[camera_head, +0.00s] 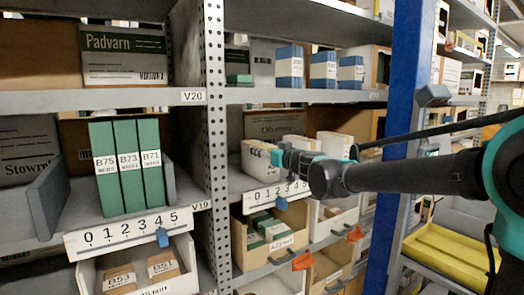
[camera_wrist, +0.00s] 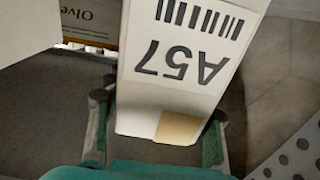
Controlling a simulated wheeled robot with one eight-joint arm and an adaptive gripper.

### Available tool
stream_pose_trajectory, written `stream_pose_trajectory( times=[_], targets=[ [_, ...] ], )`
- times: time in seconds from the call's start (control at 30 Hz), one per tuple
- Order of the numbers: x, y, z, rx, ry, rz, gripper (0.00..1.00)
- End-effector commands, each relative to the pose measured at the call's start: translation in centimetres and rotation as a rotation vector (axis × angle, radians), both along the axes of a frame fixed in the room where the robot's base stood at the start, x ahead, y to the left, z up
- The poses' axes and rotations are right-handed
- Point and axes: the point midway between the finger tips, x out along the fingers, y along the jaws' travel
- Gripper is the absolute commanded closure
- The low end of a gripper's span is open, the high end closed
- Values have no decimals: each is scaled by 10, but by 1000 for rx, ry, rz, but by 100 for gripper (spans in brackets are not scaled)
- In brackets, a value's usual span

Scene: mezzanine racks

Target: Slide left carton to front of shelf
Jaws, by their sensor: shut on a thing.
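The left carton is a white box marked A57 with a barcode. It fills the middle of the wrist view (camera_wrist: 185,60) with its lettering upside down. In the head view it (camera_head: 256,160) stands leftmost in its row on the right bay's middle shelf. My gripper (camera_wrist: 157,142) has one finger along each side of this carton, shut on it. In the head view my gripper (camera_head: 281,160) reaches in from the right and hides part of the row. Another white carton (camera_head: 335,144) stands to the right; a white box edge (camera_wrist: 25,25) shows in the wrist view.
A numbered strip (camera_head: 272,195) runs along the shelf front. A perforated post (camera_head: 215,130) stands left of the carton, and a blue post (camera_head: 400,100) stands right. An Olvenne box (camera_head: 275,124) is behind. Bins (camera_head: 268,240) sit below; blue boxes (camera_head: 322,70) above.

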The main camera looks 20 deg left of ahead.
Motion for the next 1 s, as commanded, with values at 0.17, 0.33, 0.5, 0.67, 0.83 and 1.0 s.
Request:
stream_pose_trajectory(
  times=[0.17,0.33,0.5,0.67,0.83,1.0],
  targets=[
    [0,0,0,0,0,0,90],
    [0,0,0,0,0,0,26],
    [0,0,0,0,0,0,23],
    [0,0,0,0,0,0,23],
    [-7,-9,0,0,0,-2,23],
    [-24,-30,0,0,0,-2,23]
  ],
)
